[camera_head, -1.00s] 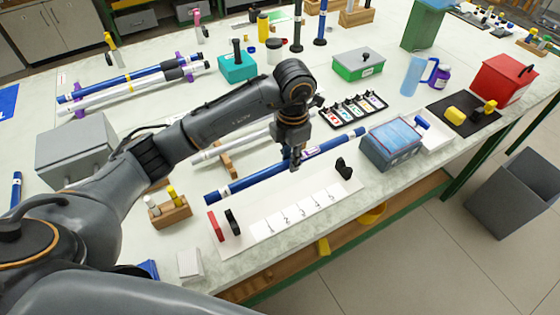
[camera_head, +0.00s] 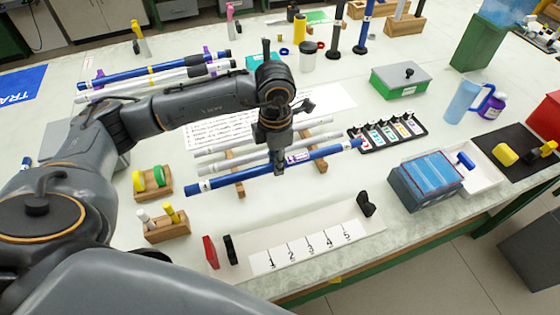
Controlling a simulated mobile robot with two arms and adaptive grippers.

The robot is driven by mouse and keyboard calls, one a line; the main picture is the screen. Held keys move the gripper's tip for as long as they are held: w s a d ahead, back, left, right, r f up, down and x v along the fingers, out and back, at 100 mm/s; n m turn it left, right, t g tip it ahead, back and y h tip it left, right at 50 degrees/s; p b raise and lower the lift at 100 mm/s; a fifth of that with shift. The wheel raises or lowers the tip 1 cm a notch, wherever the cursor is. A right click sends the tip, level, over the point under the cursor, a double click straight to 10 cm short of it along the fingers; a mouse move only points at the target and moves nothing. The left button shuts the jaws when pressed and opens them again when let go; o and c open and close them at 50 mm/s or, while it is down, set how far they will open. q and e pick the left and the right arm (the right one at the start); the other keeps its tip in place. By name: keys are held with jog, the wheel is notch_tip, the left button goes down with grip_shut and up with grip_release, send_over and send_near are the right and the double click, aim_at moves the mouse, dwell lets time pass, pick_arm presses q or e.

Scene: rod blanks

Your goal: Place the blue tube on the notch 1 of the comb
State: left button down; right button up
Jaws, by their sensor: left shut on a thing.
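My left gripper (camera_head: 279,168) points down and is shut on the long blue tube (camera_head: 235,177), near the tube's middle and beside a pale label. The tube slants up to the right across the front of the wooden rests; I cannot tell whether it touches them. The comb (camera_head: 308,248) is a pale strip with labels 1 to 5, in front of the tube. Notch 1 (camera_head: 271,262) is at its left end, and no tube lies on it. My right gripper is not in view.
White tubes (camera_head: 215,148) lie behind the blue tube on wooden rests (camera_head: 240,190). A red block (camera_head: 210,252) and a black one (camera_head: 230,249) stand left of the comb. A blue-lidded box (camera_head: 427,181) is to the right. A small wooden block (camera_head: 167,226) stands at left.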

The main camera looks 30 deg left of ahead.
pick_arm(q)
jog(key=w+f, duration=0.1)
jog(key=f, duration=0.1)
jog(key=w+a+f+p, duration=0.1)
jog(key=w+f, duration=0.1)
jog(key=w+a+f, duration=0.1)
jog(key=w+f, duration=0.1)
jog(key=shift+w+f, duration=0.1)
jog(key=shift+f, duration=0.05)
notch_tip(320, 180, down, 2)
jog(key=shift+f+p, duration=0.1)
jog(key=shift+p, duration=0.8)
jog(key=shift+f, duration=0.4)
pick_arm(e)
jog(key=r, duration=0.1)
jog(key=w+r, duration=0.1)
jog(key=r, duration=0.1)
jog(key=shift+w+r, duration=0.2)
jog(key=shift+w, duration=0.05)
pick_arm(q)
jog(key=shift+f, duration=0.2)
jog(key=c, duration=1.2)
grip_release()
jog(key=shift+o, duration=0.2)
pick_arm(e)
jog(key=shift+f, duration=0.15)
